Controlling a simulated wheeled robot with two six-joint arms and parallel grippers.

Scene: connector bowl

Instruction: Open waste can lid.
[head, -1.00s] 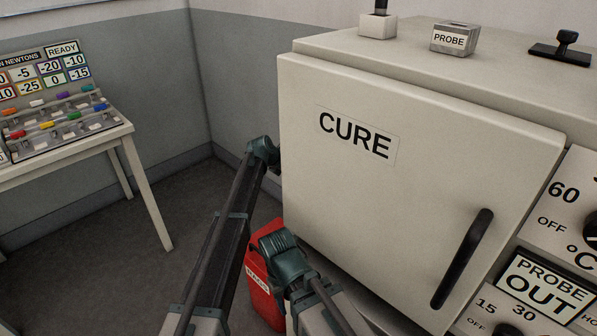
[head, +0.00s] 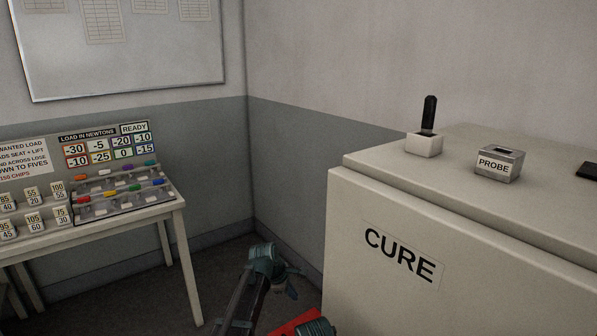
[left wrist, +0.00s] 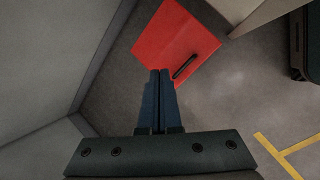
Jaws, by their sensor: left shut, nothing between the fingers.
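The red waste can (head: 298,324) shows only as a small red patch at the bottom of the head view, partly behind a teal arm joint of mine. In the left wrist view its red lid (left wrist: 172,38) is seen from above, with a black bar handle (left wrist: 185,67) near one edge. The lid looks shut. My left gripper (left wrist: 160,72) is shut and empty, its tips by the near edge of the lid, just left of the handle. I cannot tell whether they touch. In the head view the left gripper (head: 291,290) is small, beyond the arm. The right gripper is not in view.
A big cream CURE cabinet (head: 470,265) stands right of the left arm, with a PROBE block (head: 499,164) on top. A table with a load panel (head: 120,205) is at the left. Grey walls meet behind; the floor between is clear.

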